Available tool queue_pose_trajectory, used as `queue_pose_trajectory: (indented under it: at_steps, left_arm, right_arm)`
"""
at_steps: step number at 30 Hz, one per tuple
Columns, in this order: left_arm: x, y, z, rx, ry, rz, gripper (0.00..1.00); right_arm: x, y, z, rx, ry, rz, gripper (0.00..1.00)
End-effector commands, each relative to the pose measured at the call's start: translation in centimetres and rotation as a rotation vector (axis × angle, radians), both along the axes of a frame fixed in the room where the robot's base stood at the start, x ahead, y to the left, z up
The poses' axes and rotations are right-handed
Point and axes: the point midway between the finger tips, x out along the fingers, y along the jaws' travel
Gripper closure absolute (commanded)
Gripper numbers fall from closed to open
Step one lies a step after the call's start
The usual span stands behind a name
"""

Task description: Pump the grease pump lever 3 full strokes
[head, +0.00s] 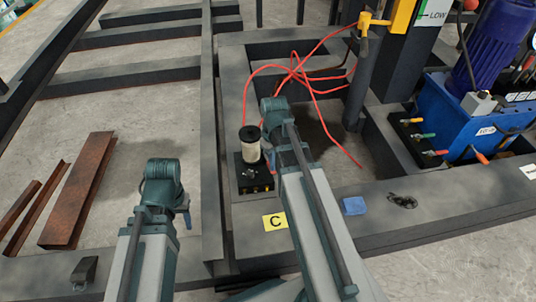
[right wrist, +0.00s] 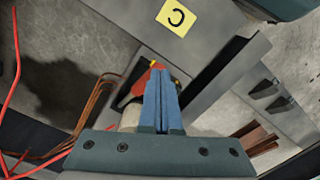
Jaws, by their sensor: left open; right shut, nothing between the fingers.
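The grease pump (head: 249,143) has a pale cylindrical reservoir and stands on a black block with brass fittings, on the dark steel frame. In the right wrist view, a red-tipped lever (right wrist: 156,65) shows just beyond my fingers; whether they touch it I cannot tell. My right gripper (right wrist: 161,75) is shut with nothing between its blue fingers. In the head view it is beside the pump, mostly hidden behind its own wrist.
A yellow C label (head: 275,221) and a blue cloth (head: 354,206) lie on the front beam. Red hoses (head: 300,75) loop behind the pump. A blue power unit (head: 455,120) stands at right. Rusty steel channels (head: 80,190) lie on the left floor.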

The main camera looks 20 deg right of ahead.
Motion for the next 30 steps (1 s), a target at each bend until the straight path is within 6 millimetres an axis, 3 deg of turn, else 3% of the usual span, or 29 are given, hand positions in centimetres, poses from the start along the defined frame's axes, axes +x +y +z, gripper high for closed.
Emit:
queue_pose_trajectory:
  at_steps: [30]
  left_arm:
    - [0.0,0.0,-2.1,0.000,0.000,0.000,0.50]
  right_arm:
    - [-1.2,0.3,-2.1,0.000,0.000,0.000,1.00]
